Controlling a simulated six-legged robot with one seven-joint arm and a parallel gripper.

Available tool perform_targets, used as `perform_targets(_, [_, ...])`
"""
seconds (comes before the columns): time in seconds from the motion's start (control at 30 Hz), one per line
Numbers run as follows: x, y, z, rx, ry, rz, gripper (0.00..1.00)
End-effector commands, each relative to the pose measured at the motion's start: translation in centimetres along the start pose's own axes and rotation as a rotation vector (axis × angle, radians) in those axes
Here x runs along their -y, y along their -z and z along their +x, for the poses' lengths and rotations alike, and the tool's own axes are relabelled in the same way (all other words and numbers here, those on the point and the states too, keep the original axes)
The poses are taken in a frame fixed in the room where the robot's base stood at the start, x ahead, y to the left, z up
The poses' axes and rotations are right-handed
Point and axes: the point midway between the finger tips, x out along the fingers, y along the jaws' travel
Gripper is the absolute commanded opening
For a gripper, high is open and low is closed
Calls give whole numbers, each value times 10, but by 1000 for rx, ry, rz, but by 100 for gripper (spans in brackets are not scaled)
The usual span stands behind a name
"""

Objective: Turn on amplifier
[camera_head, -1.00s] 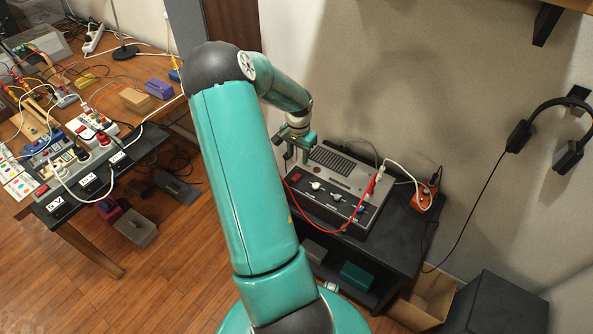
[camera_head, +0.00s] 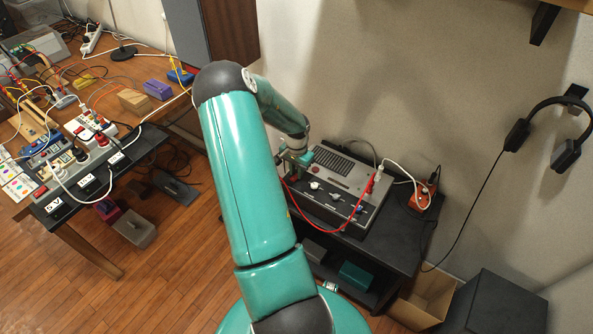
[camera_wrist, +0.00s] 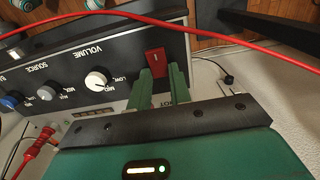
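The amplifier (camera_head: 345,172) is a grey box with a dark, knobbed front panel, on a black stand against the wall. In the wrist view its panel (camera_wrist: 120,68) carries a white VOLUME knob (camera_wrist: 97,79) and a red rocker switch (camera_wrist: 155,60) marked with a line. My gripper (camera_head: 290,165) is low at the amplifier's left front corner. In the wrist view my green fingers (camera_wrist: 162,72) are a little apart, with the red switch just beyond their tips and between them. I cannot tell whether they touch it. Nothing is held.
A red cable (camera_head: 330,229) loops across the amplifier's front and past my fingers in the wrist view. A white plug and an orange box (camera_head: 422,197) are at the right. Headphones (camera_head: 548,135) hang on the wall. A cluttered bench (camera_head: 125,72) stands at the left.

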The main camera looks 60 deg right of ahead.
Motion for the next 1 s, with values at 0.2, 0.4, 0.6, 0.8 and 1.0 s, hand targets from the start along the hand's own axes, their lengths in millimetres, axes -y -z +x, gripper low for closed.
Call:
perform_targets(0.2, [0, -1, 0, -7, 0, 0, 0])
perform_targets(0.4, [1, -4, -1, -95, 0, -1, 0])
perform_targets(0.6, [0, -8, -1, -212, -1, 0, 0])
perform_targets(0.8, [0, -9, -2, -259, 0, -1, 0])
perform_targets(1.0, [0, -8, -2, -260, 0, -1, 0])
